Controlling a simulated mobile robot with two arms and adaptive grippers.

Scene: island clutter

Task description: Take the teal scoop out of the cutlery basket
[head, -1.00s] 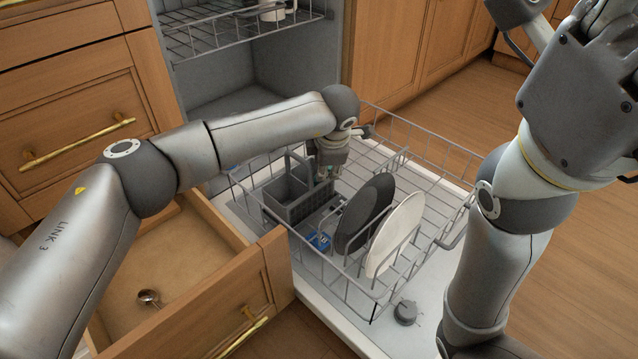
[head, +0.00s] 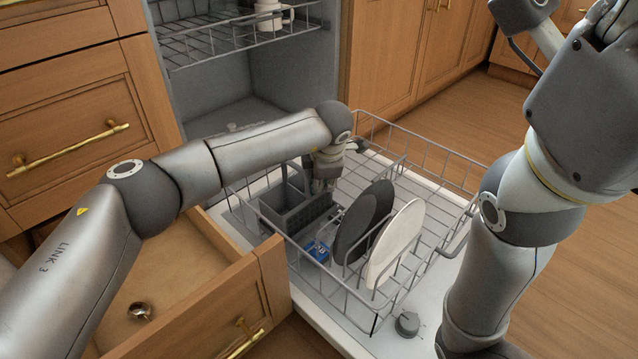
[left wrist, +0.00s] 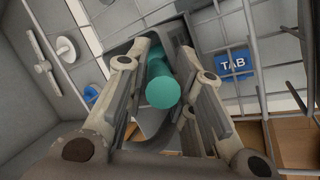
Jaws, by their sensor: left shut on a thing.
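The grey cutlery basket (head: 296,218) stands in the dishwasher's pulled-out lower rack. My left gripper (head: 323,186) points down at the basket's far right part. In the left wrist view, the round teal end of the scoop (left wrist: 162,88) sits between the two fingers of my left gripper (left wrist: 160,95), which is shut on it. The lower part of the scoop is hidden, and it still appears to stand in the basket. My right gripper (head: 612,22) is partly cut off at the top right edge, far from the basket, and its fingers are unclear.
A dark plate (head: 364,222) and a white plate (head: 396,243) stand upright in the rack, just right of the basket. A blue tab packet (head: 318,251) lies near the basket's front. An open wooden drawer (head: 205,300) holds a small metal utensil (head: 140,311).

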